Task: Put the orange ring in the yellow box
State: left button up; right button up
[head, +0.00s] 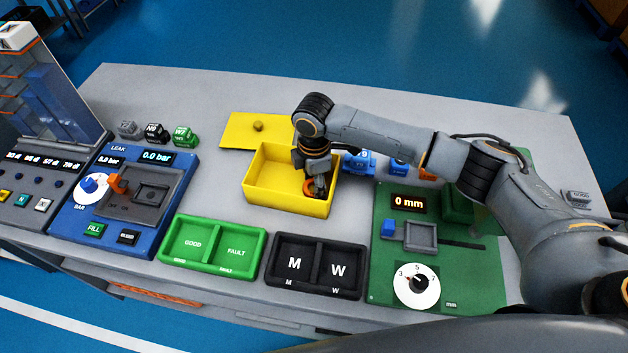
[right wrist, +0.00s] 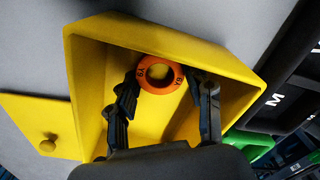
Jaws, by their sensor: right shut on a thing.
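The yellow box (head: 265,195) stands open in the middle of the table. My right gripper (head: 318,188) reaches down inside its right end. The orange ring (right wrist: 160,75) lies between the two fingers of my right gripper (right wrist: 163,100) in the right wrist view, within the walls of the yellow box (right wrist: 190,45). The gripper is shut on the ring. In the head view only a bit of the orange ring (head: 308,187) shows beside the fingers. I cannot tell whether the ring touches the box floor. My left gripper is not in view.
The yellow lid (head: 245,135) with a knob lies flat behind the box. A green tray (head: 212,247) and a black tray (head: 317,265) stand in front. The blue leak panel (head: 125,195) is at left, the green gauge panel (head: 440,270) at right.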

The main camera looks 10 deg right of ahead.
jog(key=o, duration=1)
jog(key=shift+f, duration=0.1)
jog(key=shift+c, duration=0.2)
notch_tip(320, 180, up, 12)
jog(key=b, duration=0.1)
jog(key=shift+r, duration=0.2)
